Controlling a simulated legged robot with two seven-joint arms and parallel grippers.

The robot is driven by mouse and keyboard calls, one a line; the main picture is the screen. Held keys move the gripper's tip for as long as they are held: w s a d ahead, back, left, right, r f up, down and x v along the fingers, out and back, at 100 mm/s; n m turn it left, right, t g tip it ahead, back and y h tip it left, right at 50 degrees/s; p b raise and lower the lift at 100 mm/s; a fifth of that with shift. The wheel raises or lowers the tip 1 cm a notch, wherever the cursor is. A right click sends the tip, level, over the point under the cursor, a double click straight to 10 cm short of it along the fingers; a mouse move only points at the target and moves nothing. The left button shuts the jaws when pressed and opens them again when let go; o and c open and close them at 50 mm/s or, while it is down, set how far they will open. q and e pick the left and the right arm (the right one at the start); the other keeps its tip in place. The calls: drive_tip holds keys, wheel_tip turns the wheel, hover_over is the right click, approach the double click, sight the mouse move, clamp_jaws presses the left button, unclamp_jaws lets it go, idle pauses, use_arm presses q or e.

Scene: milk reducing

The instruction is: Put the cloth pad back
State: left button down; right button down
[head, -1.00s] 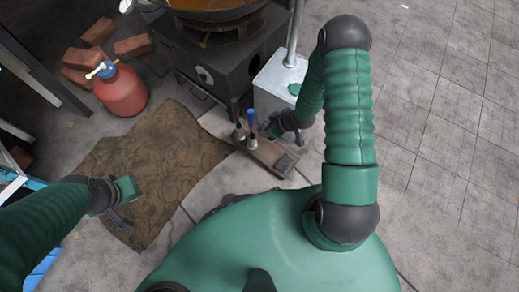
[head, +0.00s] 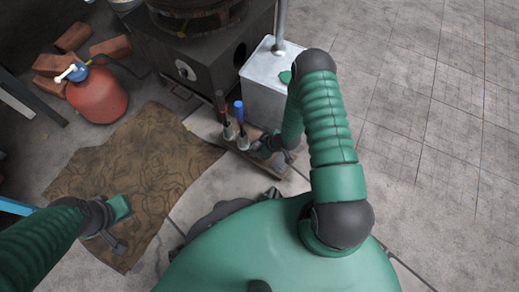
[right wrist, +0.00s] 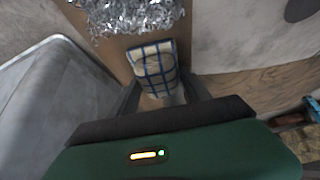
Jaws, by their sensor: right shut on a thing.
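The cloth pad (right wrist: 153,68), white with a blue check, stands between the fingers of my right gripper (right wrist: 160,100) in the right wrist view. The gripper is shut on it. The pad is over the wooden board (right wrist: 113,52), below the steel wool; I cannot tell whether it touches the board. In the head view my right gripper (head: 283,154) is at the right end of the board (head: 238,156), and the pad is not clearly visible there. My left gripper (head: 118,226) is over the brown mat, with nothing seen in it; its opening is unclear.
A grey metal box (head: 262,85) and dark stove (head: 205,55) stand behind. A red tank (head: 98,97) stands left, beyond the mat (head: 150,150).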

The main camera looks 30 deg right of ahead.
drive_tip(key=shift+r, duration=0.1)
drive_tip(key=c, duration=0.5)
unclamp_jaws()
